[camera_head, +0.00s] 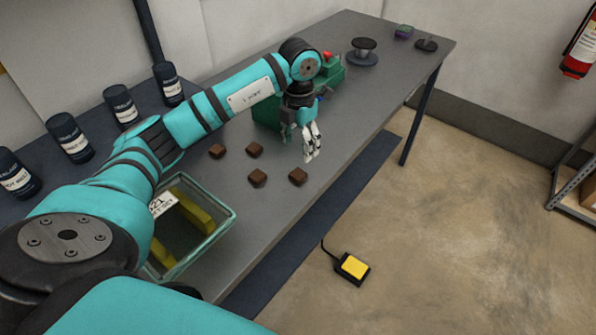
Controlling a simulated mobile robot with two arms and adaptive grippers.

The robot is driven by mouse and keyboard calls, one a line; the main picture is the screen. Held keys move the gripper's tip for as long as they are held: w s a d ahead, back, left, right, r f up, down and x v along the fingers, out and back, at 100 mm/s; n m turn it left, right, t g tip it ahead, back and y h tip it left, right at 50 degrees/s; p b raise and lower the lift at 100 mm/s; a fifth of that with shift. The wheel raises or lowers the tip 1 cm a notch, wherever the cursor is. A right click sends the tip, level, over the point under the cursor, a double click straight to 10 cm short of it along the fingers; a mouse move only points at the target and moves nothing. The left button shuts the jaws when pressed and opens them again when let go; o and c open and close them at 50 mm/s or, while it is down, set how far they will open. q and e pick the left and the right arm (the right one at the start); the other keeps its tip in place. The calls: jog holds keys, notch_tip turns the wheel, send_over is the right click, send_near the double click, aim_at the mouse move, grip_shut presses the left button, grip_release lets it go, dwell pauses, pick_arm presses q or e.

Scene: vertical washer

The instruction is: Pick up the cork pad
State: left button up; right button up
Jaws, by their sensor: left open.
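Several small dark brown blocks lie apart on the grey table. They may be cork pads, but I cannot tell which one is meant. The nearest to my gripper is the front right block (298,177). The others are the front left block (257,178), the back block (255,150) and the far left block (217,151). My left gripper (311,156) points down, open and empty, above the table just behind and right of the front right block. My right gripper is not in view.
A green machine (332,76) with a red top stands behind my left arm. A glass tank (222,231) with yellow strips sits at the table's near end. Dark canisters (122,106) line the left. A round stand (363,52) is farther back. A yellow pedal (354,267) lies on the floor.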

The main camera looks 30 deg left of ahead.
aim_at(301, 172)
pick_arm(q)
jog(key=f, duration=0.3)
jog(key=shift+w+a+f+p, duration=0.1)
jog(key=shift+w+a+p, duration=0.05)
jog(key=shift+w+p, duration=0.15)
jog(key=shift+s+d+f+p, duration=0.1)
jog(key=shift+f+p, duration=0.1)
jog(key=shift+f, duration=0.15)
jog(key=shift+s+d+f+p, duration=0.1)
jog(key=shift+f+p, duration=0.1)
jog(key=shift+f, duration=0.15)
jog(key=f, duration=0.1)
jog(key=f+p, duration=0.1)
jog(key=shift+d+f+p, duration=0.2)
jog(key=shift+f+p, duration=0.1)
jog(key=shift+f, duration=1.05)
jog(key=shift+c, duration=0.2)
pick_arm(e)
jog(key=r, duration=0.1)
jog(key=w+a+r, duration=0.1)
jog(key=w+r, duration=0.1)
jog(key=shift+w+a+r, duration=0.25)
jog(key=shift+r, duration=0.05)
pick_arm(q)
jog(key=c, duration=0.7)
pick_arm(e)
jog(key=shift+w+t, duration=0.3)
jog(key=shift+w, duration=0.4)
